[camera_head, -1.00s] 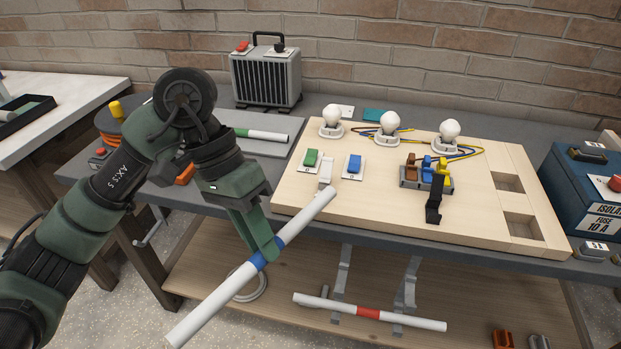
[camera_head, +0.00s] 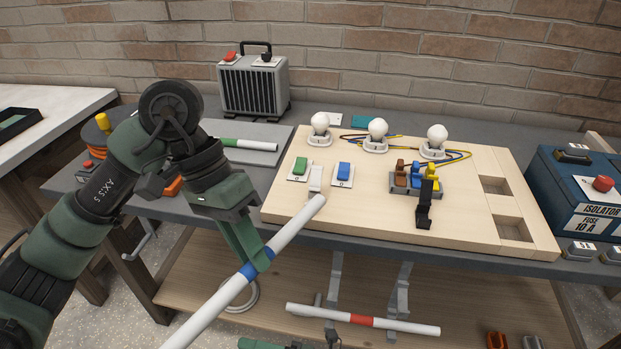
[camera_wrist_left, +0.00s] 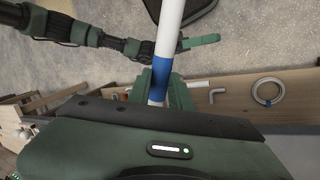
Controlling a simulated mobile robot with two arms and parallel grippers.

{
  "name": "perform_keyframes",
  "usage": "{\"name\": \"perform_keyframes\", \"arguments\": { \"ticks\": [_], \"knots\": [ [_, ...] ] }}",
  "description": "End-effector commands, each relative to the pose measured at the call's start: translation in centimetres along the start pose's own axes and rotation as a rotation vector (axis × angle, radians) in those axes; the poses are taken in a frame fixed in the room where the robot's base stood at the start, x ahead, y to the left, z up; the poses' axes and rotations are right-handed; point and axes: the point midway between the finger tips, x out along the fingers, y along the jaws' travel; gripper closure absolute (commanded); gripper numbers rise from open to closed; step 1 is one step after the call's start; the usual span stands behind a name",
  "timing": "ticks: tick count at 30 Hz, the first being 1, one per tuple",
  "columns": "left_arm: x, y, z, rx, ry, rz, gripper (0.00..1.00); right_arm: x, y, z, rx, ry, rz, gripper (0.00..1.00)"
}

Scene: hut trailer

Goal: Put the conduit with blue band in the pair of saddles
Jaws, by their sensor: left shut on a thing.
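The conduit with the blue band (camera_head: 296,223) is a long white tube, held slanting in front of the bench, its upper end near the wooden board's front edge. My left gripper (camera_head: 261,262) is shut on it at the blue band. The left wrist view shows the tube (camera_wrist_left: 170,28) running away between the fingers. Two grey bracket-like saddles, the left (camera_head: 335,280) and the right (camera_head: 403,285), hang below the bench front, right of the held conduit. A conduit with a red band (camera_head: 410,326) lies across them low down. My right gripper (camera_wrist_left: 200,41) shows partly in the left wrist view; its opening is unclear.
The wooden board (camera_head: 350,215) carries bulbs, switches and a terminal block. A green-banded conduit (camera_head: 250,144) lies on the bench at the back left. A blue isolator box (camera_head: 585,200) stands at the right. A wooden shelf (camera_head: 470,310) lies below; a grey ring (camera_wrist_left: 267,92) is there.

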Motion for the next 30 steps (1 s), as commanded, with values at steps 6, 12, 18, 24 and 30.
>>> {"name": "perform_keyframes", "arguments": {
  "ticks": [6,12,18,24,30],
  "knots": [
    [0.0,0.0,0.0,0.0,0.0,0.0,1.0,-0.9,11.1,-4.3,-0.648,0.597,0.261,0.54],
    [0.0,0.0,0.0,0.0,0.0,0.0,1.0,-8.7,15.8,-4.4,-1.097,1.14,0.42,0.54],
    [0.0,0.0,0.0,0.0,0.0,0.0,1.0,-17.2,19.9,0.0,-1.371,1.672,0.48,0.54],
    [0.0,0.0,0.0,0.0,0.0,0.0,1.0,-16.3,27.7,6.9,-1.674,1.891,0.288,0.54],
    [0.0,0.0,0.0,0.0,0.0,0.0,1.0,-10.2,35.4,10.1,-1.961,1.765,0.083,0.54]
  ]
}}
